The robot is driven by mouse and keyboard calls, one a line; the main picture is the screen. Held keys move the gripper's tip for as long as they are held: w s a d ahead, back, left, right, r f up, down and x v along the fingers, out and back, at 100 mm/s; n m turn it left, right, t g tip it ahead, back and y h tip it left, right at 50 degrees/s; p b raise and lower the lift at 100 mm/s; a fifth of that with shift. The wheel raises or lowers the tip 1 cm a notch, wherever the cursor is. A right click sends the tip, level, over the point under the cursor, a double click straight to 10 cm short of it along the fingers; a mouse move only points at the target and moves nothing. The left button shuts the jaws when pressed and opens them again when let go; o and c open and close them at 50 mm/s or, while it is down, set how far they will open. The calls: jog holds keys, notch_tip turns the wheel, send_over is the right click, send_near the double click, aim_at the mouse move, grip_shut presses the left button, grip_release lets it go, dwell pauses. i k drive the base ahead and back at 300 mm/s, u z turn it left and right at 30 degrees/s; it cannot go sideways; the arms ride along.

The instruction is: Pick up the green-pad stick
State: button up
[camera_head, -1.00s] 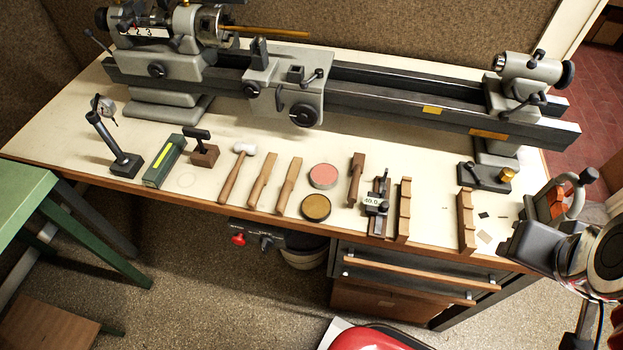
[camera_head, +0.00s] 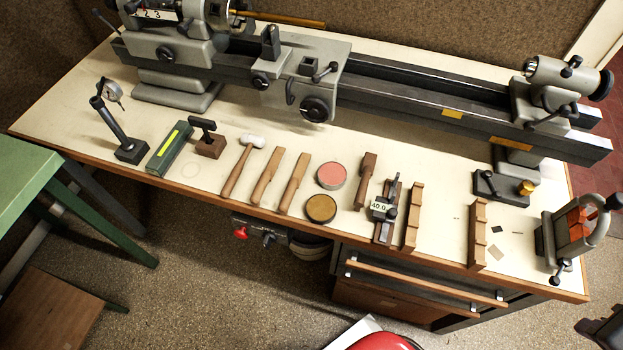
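No green pad shows on any stick in the head view. Two slim wooden sticks, the left stick (camera_head: 266,179) and the right stick (camera_head: 292,184), lie side by side near the bench's front edge. Their undersides are hidden, so I cannot tell which has a green pad. A shorter, thicker wooden piece (camera_head: 366,181) lies farther right, past two round tins. My gripper cannot be made out in the head view. A dark shape is cut off at the lower right corner, and I cannot tell what it is.
A white-headed mallet (camera_head: 241,166) lies left of the sticks; a pink-topped tin (camera_head: 331,176) and a brown-topped tin (camera_head: 320,209) sit right of them. Notched wooden racks (camera_head: 413,216) stand farther right. A lathe (camera_head: 400,95) fills the bench's back. A clamp-like tool (camera_head: 575,232) stands at right.

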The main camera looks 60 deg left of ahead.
aim_at(301, 169)
jog(key=z, duration=0.1)
jog(key=k, duration=1.7)
jog(key=u, duration=1.85)
jog(key=i, duration=0.75)
